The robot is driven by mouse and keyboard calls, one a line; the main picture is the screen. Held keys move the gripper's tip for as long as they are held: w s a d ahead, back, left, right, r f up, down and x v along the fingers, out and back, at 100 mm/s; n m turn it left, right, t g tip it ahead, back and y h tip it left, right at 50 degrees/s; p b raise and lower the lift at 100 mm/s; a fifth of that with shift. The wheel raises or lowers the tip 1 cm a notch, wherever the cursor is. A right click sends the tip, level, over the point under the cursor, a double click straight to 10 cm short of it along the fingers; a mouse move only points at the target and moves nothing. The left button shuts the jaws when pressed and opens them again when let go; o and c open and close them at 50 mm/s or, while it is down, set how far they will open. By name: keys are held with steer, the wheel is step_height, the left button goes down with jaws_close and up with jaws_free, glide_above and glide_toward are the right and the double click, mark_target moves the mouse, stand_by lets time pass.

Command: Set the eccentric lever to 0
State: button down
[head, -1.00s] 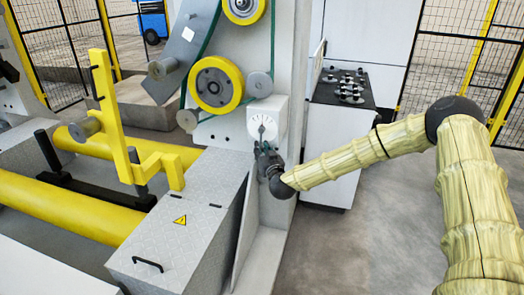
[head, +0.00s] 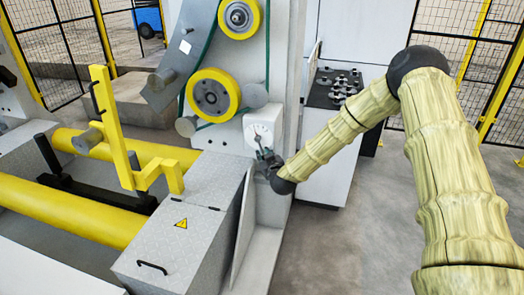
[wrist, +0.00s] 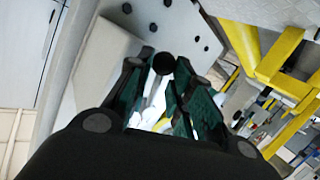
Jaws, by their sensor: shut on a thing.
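The eccentric lever's white dial box (head: 262,128) is on the grey machine column, with a round scale and a pointer on its face. The pointer's reading is too small to tell. My gripper (head: 266,158) is just below the dial, at the lever's lower end. In the wrist view my gripper (wrist: 165,95) has its two green-lined fingers closed around the lever, whose dark round knob (wrist: 163,63) shows between the fingertips. The rest of the lever is mostly hidden by the fingers.
Yellow rollers (head: 215,95) and a green belt are above the dial. A grey chequer-plate box (head: 185,220) with a yellow bracket stands at left. A control desk (head: 335,90) with black knobs is behind my arm. Open floor lies at right.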

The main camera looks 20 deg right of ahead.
steer(key=shift+s+d+r+n+g+h+p, duration=0.25)
steer(key=shift+r+n+g+p, duration=0.3)
steer(key=shift+p, duration=0.5)
steer(key=shift+s+d+r+n+g+h+p, duration=0.1)
steer(key=shift+d+r+n+g+h+p, duration=0.25)
steer(key=shift+n+p, duration=0.5)
steer(key=shift+d+p, duration=0.1)
steer(key=shift+p, duration=0.3)
steer(key=c, duration=1.4)
jaws_free()
steer(key=shift+s, duration=0.1)
steer(key=v, duration=1.2)
steer(key=shift+r, duration=0.15)
